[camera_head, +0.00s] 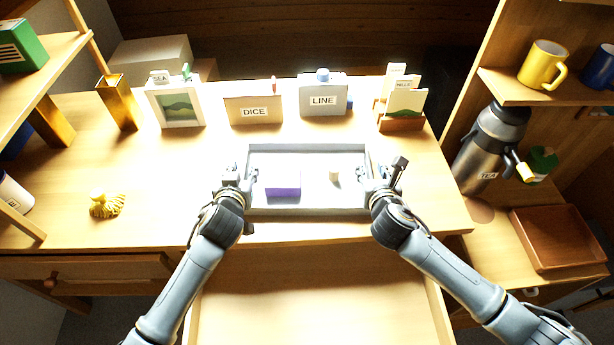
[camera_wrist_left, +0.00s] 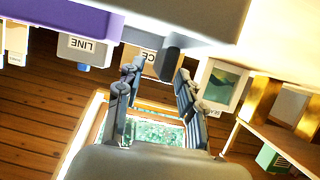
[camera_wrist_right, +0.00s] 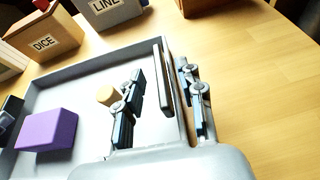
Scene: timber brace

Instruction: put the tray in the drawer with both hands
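The shallow grey tray (camera_head: 308,211) appears to rest on the table near its front edge. It holds a purple block (camera_head: 283,184) and a small tan cylinder (camera_head: 334,175). My left gripper (camera_head: 243,179) is at the tray's left side, and its fingers (camera_wrist_left: 155,95) are apart with a dark piece between them. My right gripper (camera_head: 381,178) is at the right side. Its fingers (camera_wrist_right: 162,100) are apart, one inside and one outside the tray's side wall, with gaps visible. The drawer (camera_head: 310,295) below the table front is pulled out, and its visible floor is empty.
A picture frame (camera_head: 178,105), a DICE box (camera_head: 253,109), a LINE box (camera_head: 323,98) and a card holder (camera_head: 402,122) stand behind the tray. A yellow tassel (camera_head: 107,205) lies left. A flask (camera_head: 489,147) and brown tray (camera_head: 559,238) are right.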

